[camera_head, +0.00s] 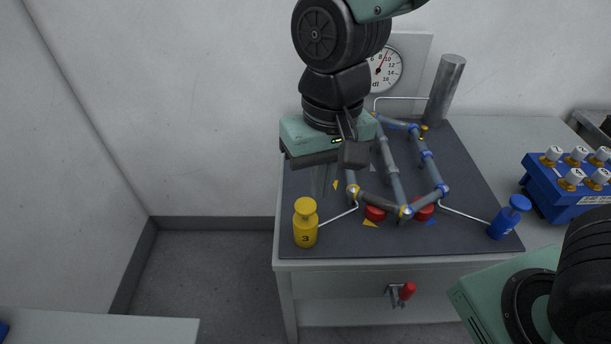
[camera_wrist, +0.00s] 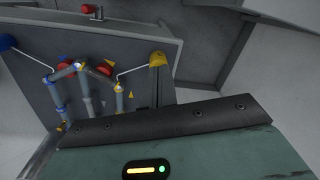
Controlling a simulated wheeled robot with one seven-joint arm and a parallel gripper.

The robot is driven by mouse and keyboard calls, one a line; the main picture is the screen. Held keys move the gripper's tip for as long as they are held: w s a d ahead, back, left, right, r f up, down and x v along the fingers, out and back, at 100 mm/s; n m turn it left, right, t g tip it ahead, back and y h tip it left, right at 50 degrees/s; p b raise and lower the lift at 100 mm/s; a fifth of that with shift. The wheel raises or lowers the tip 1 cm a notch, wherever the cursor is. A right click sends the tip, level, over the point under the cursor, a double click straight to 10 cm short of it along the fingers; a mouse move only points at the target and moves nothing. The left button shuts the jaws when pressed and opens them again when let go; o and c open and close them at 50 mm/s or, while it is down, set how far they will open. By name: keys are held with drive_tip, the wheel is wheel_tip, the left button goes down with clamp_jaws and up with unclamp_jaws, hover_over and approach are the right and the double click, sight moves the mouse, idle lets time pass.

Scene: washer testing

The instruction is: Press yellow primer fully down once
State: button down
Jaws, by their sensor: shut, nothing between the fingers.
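The yellow primer (camera_head: 305,225) stands upright at the front left corner of the dark panel on the table, marked 3, with its round knob on top. It also shows in the wrist view (camera_wrist: 157,66), seen from above near the panel's edge. My gripper (camera_head: 354,154) is shut and empty. In the head view it is above the panel, up and to the right of the yellow primer, apart from it. In the wrist view my gripper's body fills the lower part and the fingertips are not clear.
A blue primer (camera_head: 509,217) stands at the right corner. A gauge (camera_head: 384,70) and metal cylinder (camera_head: 446,90) are behind. A blue valve box (camera_head: 566,184) is at right.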

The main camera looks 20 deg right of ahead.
sight(306, 205)
drive_tip(key=w+r+m+p, duration=0.2)
drive_tip(key=w+m+p, duration=0.1)
drive_tip(key=w, duration=0.4)
drive_tip(key=shift+w+a+r+m+h, duration=0.25)
drive_tip(key=shift+r+m+h, duration=0.15)
drive_tip(key=shift+m, duration=0.5)
wheel_tip(306, 205, down, 14)
drive_tip(key=p, duration=0.3)
